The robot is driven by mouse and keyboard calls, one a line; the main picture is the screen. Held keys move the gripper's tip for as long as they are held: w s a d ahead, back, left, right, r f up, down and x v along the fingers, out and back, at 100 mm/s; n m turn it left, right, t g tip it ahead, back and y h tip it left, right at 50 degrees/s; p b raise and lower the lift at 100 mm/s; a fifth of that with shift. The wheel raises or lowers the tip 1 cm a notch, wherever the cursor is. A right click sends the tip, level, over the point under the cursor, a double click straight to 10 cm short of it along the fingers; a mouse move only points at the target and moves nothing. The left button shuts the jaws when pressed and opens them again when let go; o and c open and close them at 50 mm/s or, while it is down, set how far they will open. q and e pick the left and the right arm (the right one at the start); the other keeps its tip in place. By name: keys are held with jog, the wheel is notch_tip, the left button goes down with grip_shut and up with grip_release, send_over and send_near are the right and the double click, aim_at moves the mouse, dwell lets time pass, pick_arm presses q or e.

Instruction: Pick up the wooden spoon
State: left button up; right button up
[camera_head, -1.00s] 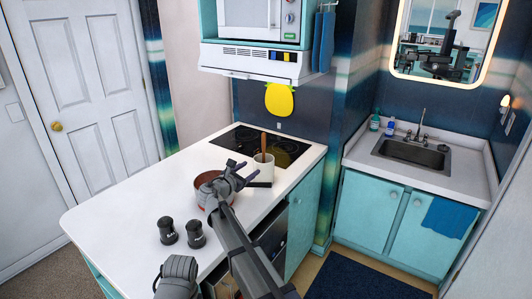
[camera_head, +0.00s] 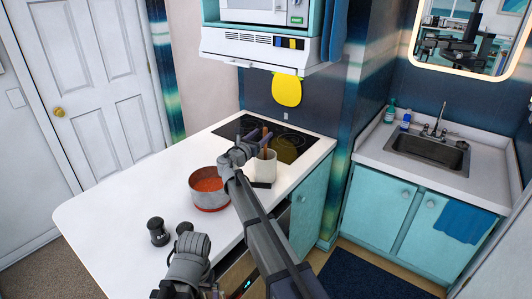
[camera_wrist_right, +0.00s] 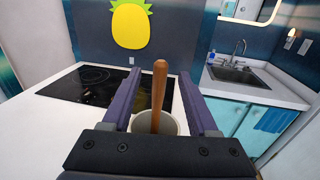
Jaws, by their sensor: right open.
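The wooden spoon (camera_head: 265,138) stands upright in a white crock (camera_head: 265,168) on the counter, with its lower part hidden inside. In the right wrist view the brown handle (camera_wrist_right: 159,92) rises between the fingers, and the crock (camera_wrist_right: 168,124) shows behind and below. My right gripper (camera_head: 257,141) is open at the handle, just above and left of the crock in the head view. In the right wrist view the gripper (camera_wrist_right: 161,76) has clear gaps on both sides of the handle. My left gripper's fingers are not visible.
Dark shakers (camera_head: 158,231) stand near the front. A black cooktop (camera_head: 285,143) lies behind the crock, beneath a white hood (camera_head: 262,50). The counter's left side (camera_head: 110,215) is clear.

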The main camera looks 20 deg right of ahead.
jog(key=x, duration=0.6)
jog(key=shift+d+f, duration=0.2)
jog(key=shift+w, duration=0.15)
jog(key=shift+c, duration=0.2)
grip_shut()
